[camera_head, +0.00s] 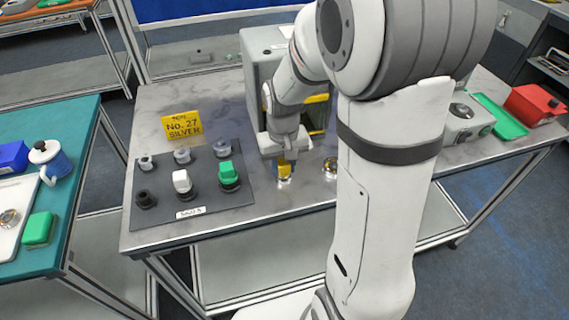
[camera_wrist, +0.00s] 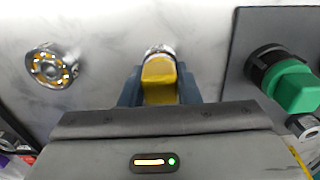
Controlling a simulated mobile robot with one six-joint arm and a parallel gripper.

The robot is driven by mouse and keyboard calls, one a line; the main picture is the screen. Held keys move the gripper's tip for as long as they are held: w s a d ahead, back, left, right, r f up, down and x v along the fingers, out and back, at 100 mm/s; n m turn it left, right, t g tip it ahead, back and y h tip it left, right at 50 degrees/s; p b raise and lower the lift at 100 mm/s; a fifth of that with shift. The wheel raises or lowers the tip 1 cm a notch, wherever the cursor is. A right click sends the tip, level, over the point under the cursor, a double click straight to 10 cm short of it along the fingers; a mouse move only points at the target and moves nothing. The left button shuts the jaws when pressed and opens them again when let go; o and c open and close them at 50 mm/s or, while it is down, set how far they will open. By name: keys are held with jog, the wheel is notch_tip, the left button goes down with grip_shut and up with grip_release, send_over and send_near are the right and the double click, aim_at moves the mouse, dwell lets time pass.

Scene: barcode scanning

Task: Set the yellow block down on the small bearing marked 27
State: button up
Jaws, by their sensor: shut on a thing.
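The yellow block (camera_head: 284,169) is between the fingers of my gripper (camera_head: 285,163), which is shut on it. In the wrist view the yellow block (camera_wrist: 159,80) sits between the dark fingertips of my gripper (camera_wrist: 160,88). A small silver bearing (camera_head: 284,179) is right under the block; in the wrist view its rim (camera_wrist: 159,49) shows just beyond the block. I cannot tell whether block and bearing touch. A second silver bearing (camera_head: 330,167) lies to the right, with a ring of yellow parts (camera_wrist: 52,66) in the wrist view. No number is readable on either bearing.
A yellow sign (camera_head: 182,126) reads "No. 27 SILVER". A dark board (camera_head: 160,216) left of my gripper holds several round parts, with a white block (camera_head: 181,181) and a green block (camera_head: 225,173) on two of them. A grey machine (camera_head: 258,70) stands close behind my gripper.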

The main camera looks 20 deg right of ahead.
jog(key=shift+f, duration=0.3)
jog(key=o, duration=1.2)
jog(key=shift+c, duration=0.2)
jog(key=shift+o, duration=0.4)
jog(key=shift+o, duration=1.2)
jog(key=shift+r, duration=0.1)
notch_tip(320, 180, up, 7)
jog(key=p, duration=0.5)
jog(key=shift+r, duration=0.2)
